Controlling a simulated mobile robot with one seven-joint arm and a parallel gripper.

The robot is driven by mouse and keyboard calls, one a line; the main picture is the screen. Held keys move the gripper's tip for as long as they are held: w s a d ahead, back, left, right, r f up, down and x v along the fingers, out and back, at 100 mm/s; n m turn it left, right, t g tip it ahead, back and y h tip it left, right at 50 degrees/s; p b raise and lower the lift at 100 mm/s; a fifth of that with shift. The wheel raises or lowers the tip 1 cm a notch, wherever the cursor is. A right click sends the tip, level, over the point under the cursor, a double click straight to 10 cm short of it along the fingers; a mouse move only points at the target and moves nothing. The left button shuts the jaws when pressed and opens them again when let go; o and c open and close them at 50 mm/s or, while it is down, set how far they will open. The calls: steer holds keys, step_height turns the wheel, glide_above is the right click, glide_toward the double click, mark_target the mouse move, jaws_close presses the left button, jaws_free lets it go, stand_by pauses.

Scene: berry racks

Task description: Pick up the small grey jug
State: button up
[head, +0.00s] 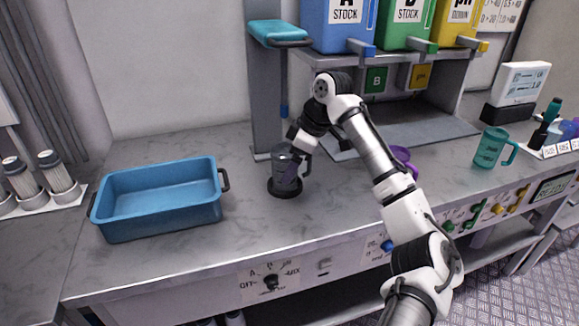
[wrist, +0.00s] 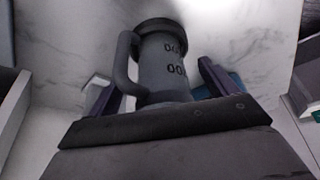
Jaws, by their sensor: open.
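The small grey jug (head: 287,174) stands upright on the counter in the head view, right of the blue tub. It has a dark base, and a handle on its right side. In the wrist view the jug (wrist: 163,68) fills the middle, with its handle on the left and dark markings on its body. My gripper (wrist: 160,88) is open, one finger on each side of the jug, with the handle near the left finger. I cannot tell whether either finger touches it. In the head view my gripper (head: 297,152) is at the jug's upper part and hides some of it.
A blue tub (head: 160,222) stands to the left. A grey column with a blue paddle-like head (head: 279,33) rises behind the jug. A purple item (head: 401,155) is partly hidden behind my arm. A teal jug (head: 490,148) stands farther right. The counter in front of the jug is clear.

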steer(key=shift+w+a+f, duration=0.1)
steer(key=shift+a+f, duration=0.05)
steer(key=shift+a, duration=0.25)
steer(key=shift+w+a+f, duration=0.1)
steer(key=shift+a+f, duration=0.05)
steer(key=shift+a, duration=0.25)
steer(key=shift+f, duration=0.25)
steer(key=c, duration=1.2)
steer(key=shift+o, duration=0.2)
